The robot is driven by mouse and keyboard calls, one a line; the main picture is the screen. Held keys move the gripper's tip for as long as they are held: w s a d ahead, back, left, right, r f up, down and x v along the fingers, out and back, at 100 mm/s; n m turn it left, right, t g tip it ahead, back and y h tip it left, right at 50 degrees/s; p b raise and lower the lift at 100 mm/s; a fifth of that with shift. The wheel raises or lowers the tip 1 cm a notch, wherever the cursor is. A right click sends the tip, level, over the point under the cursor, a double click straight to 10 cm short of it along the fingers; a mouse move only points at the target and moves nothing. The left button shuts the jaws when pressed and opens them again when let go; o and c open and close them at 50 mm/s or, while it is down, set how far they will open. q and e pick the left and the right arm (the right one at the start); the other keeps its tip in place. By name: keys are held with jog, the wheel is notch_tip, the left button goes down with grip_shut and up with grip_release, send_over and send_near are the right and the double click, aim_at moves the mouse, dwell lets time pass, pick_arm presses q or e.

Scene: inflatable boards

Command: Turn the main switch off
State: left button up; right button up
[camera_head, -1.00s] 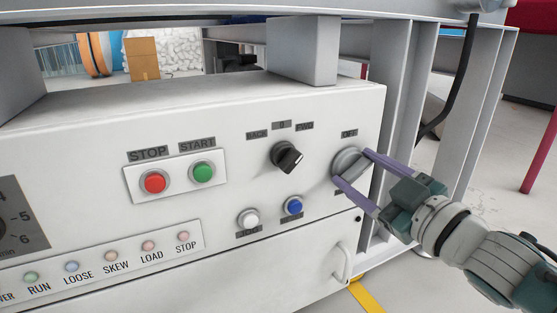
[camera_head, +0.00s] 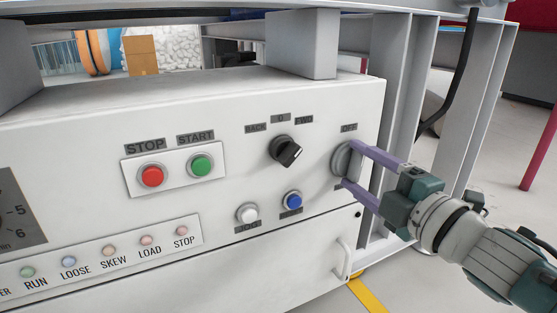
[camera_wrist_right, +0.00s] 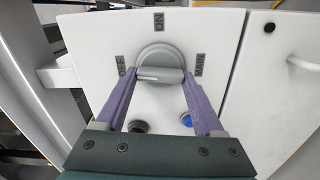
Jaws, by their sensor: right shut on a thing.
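The main switch is a round grey knob (camera_head: 343,160) with a raised bar handle, at the right end of the white control panel. The OFF label (camera_head: 349,127) is just above it. My right gripper (camera_head: 352,166) is shut on the knob, one purple finger above and one below. In the right wrist view the knob's bar (camera_wrist_right: 160,74) lies between the fingertips (camera_wrist_right: 160,78), lined up between the OFF label (camera_wrist_right: 120,65) and the MAIN label (camera_wrist_right: 199,65). The ON label (camera_wrist_right: 159,22) is at the top there. My left gripper is not in view.
A black selector knob (camera_head: 286,151), a blue button (camera_head: 292,201) and a white button (camera_head: 247,213) are left of the switch. Red STOP (camera_head: 151,176) and green START (camera_head: 201,166) buttons are farther left. Grey frame posts (camera_head: 392,100) stand close behind the arm.

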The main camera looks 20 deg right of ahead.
jog(key=shift+n, duration=0.6)
jog(key=o, duration=1.4)
jog(key=s+p, duration=0.1)
jog(key=s, duration=0.2)
jog(key=s+p, duration=0.1)
jog(key=s, duration=0.2)
jog(key=s+p, duration=0.1)
jog(key=s, duration=0.3)
jog(key=shift+d+p, duration=0.4)
